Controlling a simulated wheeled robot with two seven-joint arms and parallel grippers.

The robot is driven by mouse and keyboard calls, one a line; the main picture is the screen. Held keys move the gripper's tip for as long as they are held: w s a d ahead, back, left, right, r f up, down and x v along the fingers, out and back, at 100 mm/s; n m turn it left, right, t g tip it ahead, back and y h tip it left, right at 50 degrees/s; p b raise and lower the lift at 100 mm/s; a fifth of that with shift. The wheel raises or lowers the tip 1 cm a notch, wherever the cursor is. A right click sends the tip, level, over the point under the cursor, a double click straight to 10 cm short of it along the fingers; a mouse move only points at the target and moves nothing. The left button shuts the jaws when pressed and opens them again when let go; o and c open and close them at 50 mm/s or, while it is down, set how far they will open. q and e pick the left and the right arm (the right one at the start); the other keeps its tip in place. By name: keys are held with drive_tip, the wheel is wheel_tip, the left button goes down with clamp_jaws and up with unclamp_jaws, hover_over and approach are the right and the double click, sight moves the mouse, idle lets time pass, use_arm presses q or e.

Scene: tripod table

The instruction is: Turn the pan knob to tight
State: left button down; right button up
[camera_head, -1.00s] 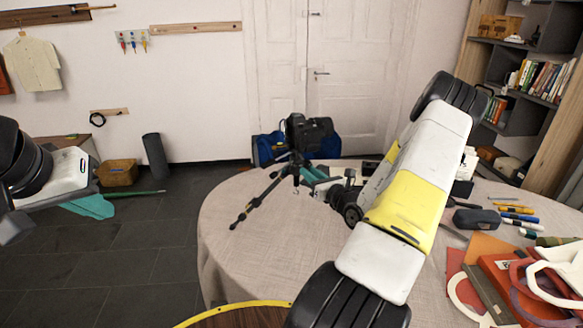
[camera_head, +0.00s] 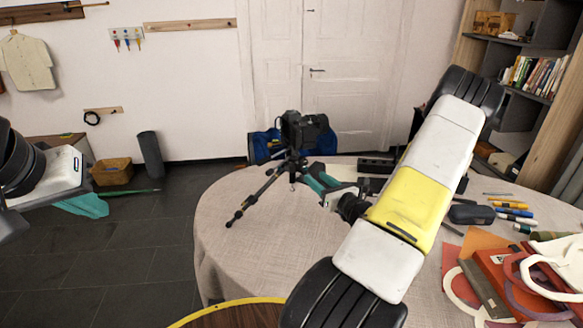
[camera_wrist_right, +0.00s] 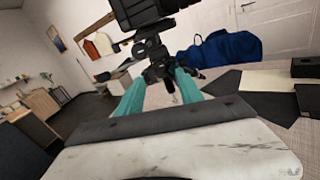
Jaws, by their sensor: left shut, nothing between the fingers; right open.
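A black camera (camera_head: 303,130) sits on a black tripod (camera_head: 262,192) standing on the table; the camera also shows at the top of the right wrist view (camera_wrist_right: 143,12). The pan knob is too small and dark to pick out on the tripod head (camera_wrist_right: 156,58). My right gripper (camera_head: 314,180) is close beside the tripod head in the head view. In the right wrist view its teal fingers (camera_wrist_right: 158,82) are apart, with the tripod head beyond and between them; contact cannot be told. My left gripper (camera_head: 88,205) is shut and empty at far left, away from the table.
The round table's cloth (camera_head: 240,245) is bare at front left. A dark case (camera_head: 472,214), markers (camera_head: 513,212) and a red box (camera_head: 510,265) with ring-shaped pieces lie at right. A blue bag (camera_head: 266,146) is behind the table. A wooden stool top (camera_head: 240,316) is at the bottom.

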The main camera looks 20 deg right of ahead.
sight(303, 167)
drive_tip(key=shift+s+d, duration=0.1)
drive_tip(key=shift+s, duration=0.45)
drive_tip(key=w+n, duration=0.2)
drive_tip(key=n, duration=0.1)
drive_tip(key=w+a+n, duration=0.1)
drive_tip(key=w+n, duration=0.2)
drive_tip(key=n, duration=0.1)
drive_tip(key=w+n, duration=0.3)
drive_tip(key=shift+w+a+n, duration=0.25)
drive_tip(key=shift+a+n, duration=0.05)
drive_tip(key=shift+n, duration=0.1)
clamp_jaws()
